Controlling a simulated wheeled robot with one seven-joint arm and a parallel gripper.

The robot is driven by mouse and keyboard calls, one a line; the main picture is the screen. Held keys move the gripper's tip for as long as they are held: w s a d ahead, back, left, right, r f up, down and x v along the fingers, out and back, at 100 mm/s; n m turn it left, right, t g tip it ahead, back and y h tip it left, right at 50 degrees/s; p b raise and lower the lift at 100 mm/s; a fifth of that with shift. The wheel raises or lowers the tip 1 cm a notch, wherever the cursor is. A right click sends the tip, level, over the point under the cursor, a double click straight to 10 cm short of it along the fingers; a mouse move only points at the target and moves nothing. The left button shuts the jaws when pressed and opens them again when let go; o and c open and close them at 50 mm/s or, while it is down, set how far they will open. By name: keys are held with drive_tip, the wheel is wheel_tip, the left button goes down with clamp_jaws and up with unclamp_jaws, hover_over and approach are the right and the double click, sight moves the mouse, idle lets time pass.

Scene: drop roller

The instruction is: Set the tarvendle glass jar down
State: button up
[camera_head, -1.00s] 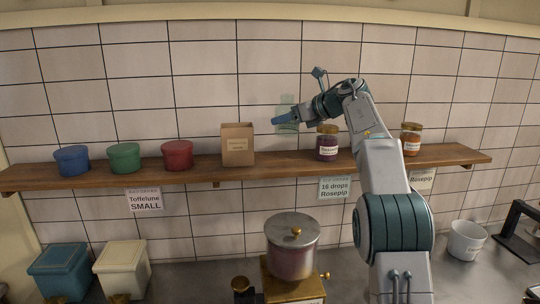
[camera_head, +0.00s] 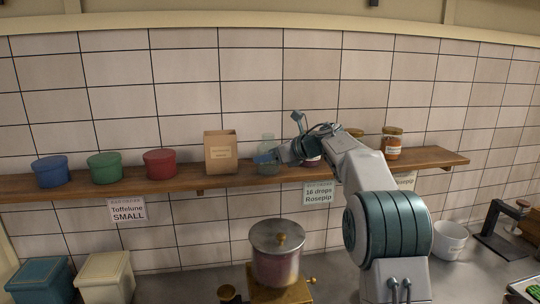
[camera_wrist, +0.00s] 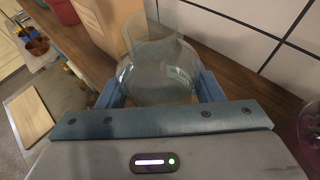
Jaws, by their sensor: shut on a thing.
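The clear glass jar (camera_head: 267,142) is at the wooden shelf (camera_head: 228,181), between a brown paper bag and the jars further right. It also shows in the wrist view (camera_wrist: 158,70), upright between the blue fingers. My gripper (camera_head: 266,158) is shut on the jar. The jar's base is partly hidden by the fingers, and I cannot tell whether it touches the shelf.
The paper bag (camera_head: 221,151) stands close left of the jar. Red (camera_head: 160,164), green (camera_head: 104,168) and blue (camera_head: 50,171) pots stand further left. An orange-labelled jar (camera_head: 391,143) stands right. A metal-lidded machine (camera_head: 276,252) is below.

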drive_tip(key=shift+f, duration=0.15)
drive_tip(key=o, duration=1.1)
